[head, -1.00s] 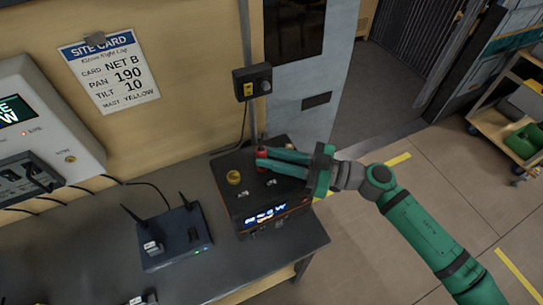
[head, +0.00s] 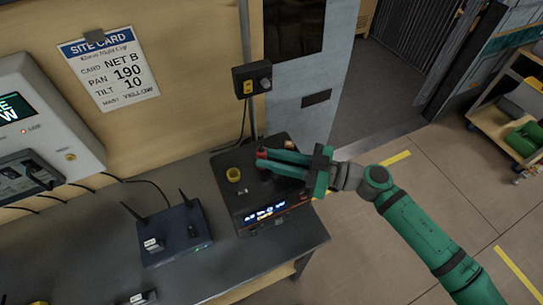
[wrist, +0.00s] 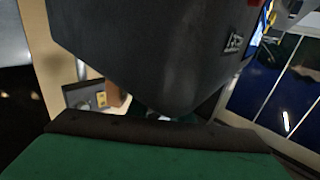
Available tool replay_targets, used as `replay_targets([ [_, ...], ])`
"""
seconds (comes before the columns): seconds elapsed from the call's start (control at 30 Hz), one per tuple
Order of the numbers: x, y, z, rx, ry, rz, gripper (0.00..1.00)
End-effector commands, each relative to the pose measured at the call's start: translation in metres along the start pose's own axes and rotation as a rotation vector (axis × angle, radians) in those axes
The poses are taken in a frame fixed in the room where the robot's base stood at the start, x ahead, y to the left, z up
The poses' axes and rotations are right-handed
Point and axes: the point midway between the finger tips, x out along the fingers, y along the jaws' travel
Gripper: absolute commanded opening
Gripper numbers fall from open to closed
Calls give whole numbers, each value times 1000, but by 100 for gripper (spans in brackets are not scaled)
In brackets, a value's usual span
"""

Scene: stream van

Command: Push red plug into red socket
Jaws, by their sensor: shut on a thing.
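The red plug (head: 261,154) shows as a small red piece at the fingertips of my gripper (head: 266,161) in the head view. My gripper is shut on it, over the far part of the top of a black box (head: 228,203). The red socket cannot be made out; the plug and green fingers cover that spot. I cannot tell how far the plug is in. A yellow round fitting (head: 233,174) stands on the box top, left of my fingers. In the wrist view, a large dark shape and a green part fill most of the picture, and the plug cannot be made out.
The box stands at the right end of a dark bench (head: 185,268). A blue router (head: 177,237) with antennas sits to its left. A black switch box (head: 252,80) is on the wall behind; it also shows in the wrist view (wrist: 85,97). Open floor lies right.

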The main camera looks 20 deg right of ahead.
Motion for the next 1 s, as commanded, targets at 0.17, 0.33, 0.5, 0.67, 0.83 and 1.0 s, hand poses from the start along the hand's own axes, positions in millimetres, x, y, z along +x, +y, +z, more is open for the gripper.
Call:
replay_targets([
  [0.17, 0, 0, 4, 1, 0, 0, 0],
  [0.33, 0, 0, 7, 0, 0, -1, 0],
  [0.5, 0, 0, 10, 0, 1, 0, 0],
  [0.67, 0, 0, 10, 0, 1, 0, 41],
  [0.83, 0, 0, 10, 0, 1, 1, 41],
  [1.0, -2, 2, 10, 0, 0, 3, 41],
])
